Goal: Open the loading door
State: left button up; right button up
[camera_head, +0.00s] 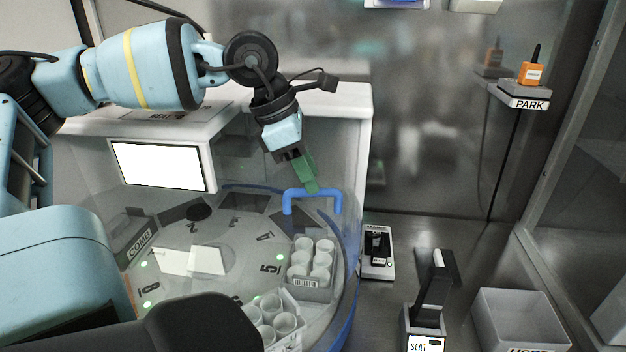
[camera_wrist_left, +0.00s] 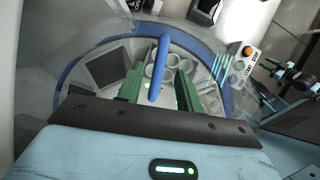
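The loading door (camera_head: 345,245) is a clear curved cover over a round carousel, with a blue rim and a blue bar handle (camera_head: 312,193). It appears closed. My left gripper (camera_head: 313,187) has green fingers and reaches down to the handle from above. In the left wrist view, the blue handle (camera_wrist_left: 160,68) shows between the two fingers of the left gripper (camera_wrist_left: 158,95), which stand apart with gaps beside it. Whether the handle is fully within finger reach is hard to tell. My right gripper is not in view.
Racks of white cups (camera_head: 312,262) sit on the numbered carousel (camera_head: 205,230) under the cover. A white screen (camera_head: 162,165) is at the left. On the counter to the right stand a small black-and-white device (camera_head: 377,250), a black stand (camera_head: 433,290) and a grey bin (camera_head: 520,318).

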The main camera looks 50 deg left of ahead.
pick_arm(q)
jog(key=shift+x, duration=1.15)
grip_shut()
